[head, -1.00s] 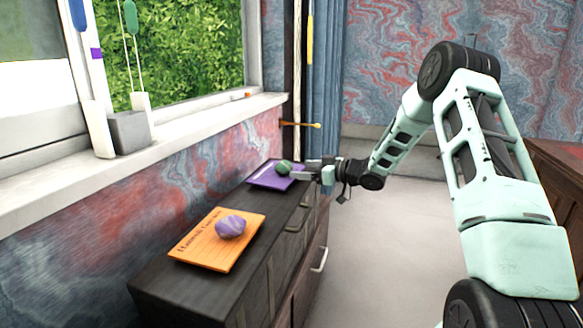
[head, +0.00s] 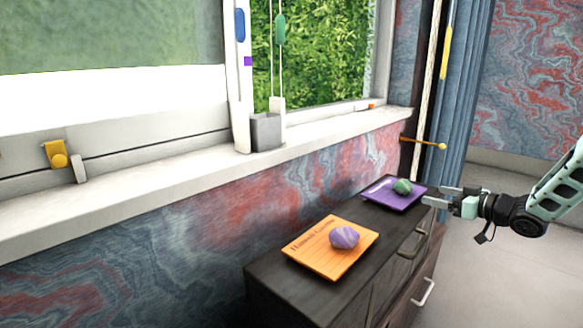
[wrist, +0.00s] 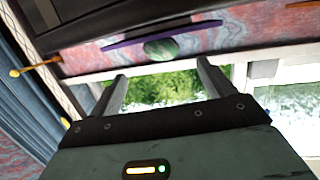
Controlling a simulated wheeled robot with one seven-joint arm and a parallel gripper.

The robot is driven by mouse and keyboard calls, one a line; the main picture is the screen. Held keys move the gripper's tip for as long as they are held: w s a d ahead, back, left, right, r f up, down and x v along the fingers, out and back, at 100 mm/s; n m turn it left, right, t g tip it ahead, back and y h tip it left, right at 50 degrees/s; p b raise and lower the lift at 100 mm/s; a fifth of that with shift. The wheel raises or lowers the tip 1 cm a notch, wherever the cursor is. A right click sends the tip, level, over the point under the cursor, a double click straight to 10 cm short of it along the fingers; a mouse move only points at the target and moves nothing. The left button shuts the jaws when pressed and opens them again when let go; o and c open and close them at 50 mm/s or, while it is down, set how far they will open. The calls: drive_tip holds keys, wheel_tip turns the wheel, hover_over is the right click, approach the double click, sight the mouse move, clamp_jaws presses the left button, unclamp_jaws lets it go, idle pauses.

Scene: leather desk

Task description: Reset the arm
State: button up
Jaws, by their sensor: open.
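My gripper (head: 440,196) is open and empty in the head view, just right of the purple card and apart from the green stone. The two fingers also show spread apart in the wrist view (wrist: 160,85), with nothing between them. The green stone (head: 402,187) lies on the purple card (head: 376,193) at the far end of the dark cabinet; the stone also shows in the wrist view (wrist: 161,48), beyond the fingertips. My arm reaches in from the right edge of the head view.
A purple-and-white stone (head: 344,237) lies on an orange card (head: 310,262) on the dark cabinet (head: 290,291). The window sill (head: 180,167) runs above the cabinet. An orange rod (head: 424,143) sticks out near the blue curtain (head: 462,100). Open floor (head: 480,275) lies right of the cabinet.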

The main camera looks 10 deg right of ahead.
drive_tip(key=a+h, duration=0.1)
drive_tip(key=a, duration=0.1)
drive_tip(key=a+g+h, duration=0.1)
drive_tip(key=shift+w+a+r+m+h, duration=0.3)
drive_tip(key=shift+w+a+r+m, duration=0.05)
drive_tip(key=shift+w+m, duration=0.05)
drive_tip(key=s+a+m+g+h, duration=0.1)
drive_tip(key=s+a+g+h, duration=0.15)
drive_tip(key=s+a, duration=0.45)
drive_tip(key=s+a+f+m+g+h, duration=0.1)
drive_tip(key=s+a+m+g, duration=0.2)
drive_tip(key=s, duration=0.8)
drive_tip(key=s+a+g+h, duration=0.1)
drive_tip(key=s+a+g, duration=0.4)
drive_tip(key=s, duration=0.4)
drive_tip(key=s+a+r+n+g, duration=0.1)
drive_tip(key=s+a+n, duration=0.3)
drive_tip(key=s+a, duration=0.4)
drive_tip(key=s+a+r+n+g, duration=0.1)
drive_tip(key=s+a+n+g, duration=0.3)
drive_tip(key=a, duration=0.7)
wheel_tip(320, 180, up, 22)
drive_tip(key=s+t+p, duration=0.1)
drive_tip(key=t+p, duration=0.1)
drive_tip(key=p, duration=2.1)
drive_tip(key=shift+s+r+m, duration=0.25)
drive_tip(key=shift+s+m, duration=0.15)
